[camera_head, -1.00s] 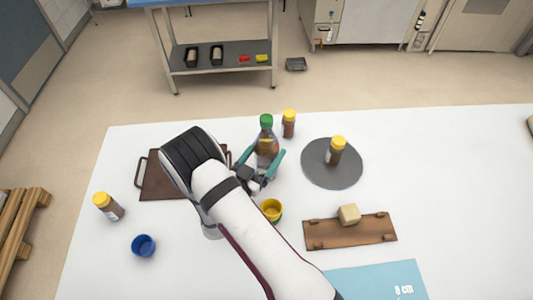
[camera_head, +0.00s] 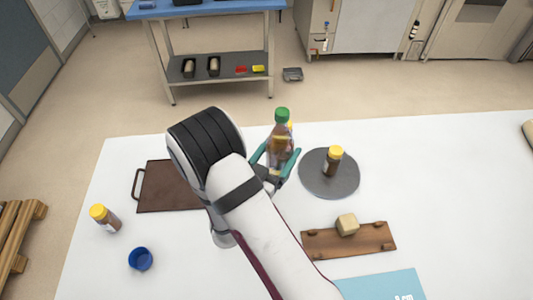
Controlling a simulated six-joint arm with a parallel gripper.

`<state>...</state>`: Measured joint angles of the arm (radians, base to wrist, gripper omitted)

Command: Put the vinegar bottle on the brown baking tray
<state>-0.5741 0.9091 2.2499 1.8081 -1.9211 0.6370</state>
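The vinegar bottle (camera_head: 282,133), a clear bottle with a green cap and brownish contents, is upright between the teal fingers of my gripper (camera_head: 276,158). The fingers press on both sides of it, and it appears held above the white table. The brown baking tray (camera_head: 164,190), dark and flat with a handle at its left end, lies on the table left of my gripper. My arm covers the tray's right part.
A yellow-capped jar (camera_head: 290,126) is mostly hidden behind the bottle. Another jar (camera_head: 332,162) stands on a grey disc (camera_head: 316,185). Left are a yellow-capped jar (camera_head: 105,218) and blue cup (camera_head: 140,259).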

